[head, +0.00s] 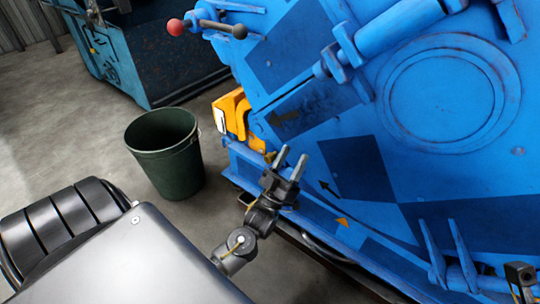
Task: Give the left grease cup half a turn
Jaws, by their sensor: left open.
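My left gripper (291,160) is in the middle of the head view, in front of the lower left edge of the blue machine (440,190). Its two grey fingers point up and are apart, with nothing seen between them. A small brass-coloured part (270,157) shows just left of the fingertips, low on the machine's edge; it may be the left grease cup, but it is too small to be sure. I cannot tell whether the fingers touch it. A dark part at the lower right edge (520,274) looks like my right gripper, mostly cut off.
A dark green bin (166,158) stands on the concrete floor left of the gripper. A yellow block (233,113) sits on the machine's left side. A lever with red and black knobs (207,25) sticks out above.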

